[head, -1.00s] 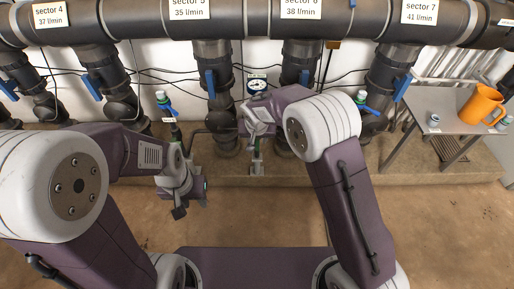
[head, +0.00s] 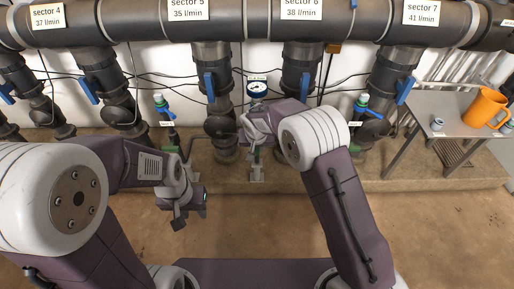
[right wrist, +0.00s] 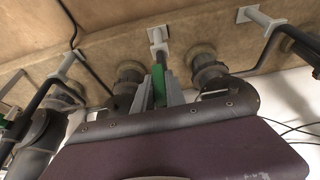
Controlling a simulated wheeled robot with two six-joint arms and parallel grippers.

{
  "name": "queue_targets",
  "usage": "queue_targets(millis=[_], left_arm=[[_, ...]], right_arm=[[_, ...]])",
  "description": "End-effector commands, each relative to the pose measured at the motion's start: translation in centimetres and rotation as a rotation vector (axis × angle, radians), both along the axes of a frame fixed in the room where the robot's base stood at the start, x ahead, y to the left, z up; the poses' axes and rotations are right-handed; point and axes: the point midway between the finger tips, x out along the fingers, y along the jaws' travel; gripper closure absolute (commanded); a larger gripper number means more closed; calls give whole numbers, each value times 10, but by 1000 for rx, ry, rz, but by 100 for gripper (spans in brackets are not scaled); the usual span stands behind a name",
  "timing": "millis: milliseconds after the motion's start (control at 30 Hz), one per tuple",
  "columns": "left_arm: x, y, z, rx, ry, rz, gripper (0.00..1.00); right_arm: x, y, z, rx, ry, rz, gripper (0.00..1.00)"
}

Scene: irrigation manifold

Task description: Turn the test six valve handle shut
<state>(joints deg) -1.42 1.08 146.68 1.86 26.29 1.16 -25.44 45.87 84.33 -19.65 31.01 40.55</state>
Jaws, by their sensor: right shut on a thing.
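The valve's own label cannot be read. My left gripper (head: 188,218) hangs free in front of the ledge, to the left, apart from any valve; its jaw opening is unclear.
Similar test valves with blue handles stand at left (head: 163,106) and right (head: 364,108). Blue-handled sector pipes (head: 301,70) stand behind. A grey table (head: 450,112) with an orange jug (head: 483,107) is at right. The front floor is clear.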

Motion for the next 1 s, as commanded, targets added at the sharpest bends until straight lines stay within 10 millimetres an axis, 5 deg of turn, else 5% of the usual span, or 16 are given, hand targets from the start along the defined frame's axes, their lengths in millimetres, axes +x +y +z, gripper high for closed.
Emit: queue_targets(millis=[1000], left_arm=[[0,0,31,0,0,0,64]], right_arm=[[0,4,-1,-574,0,0,100]])
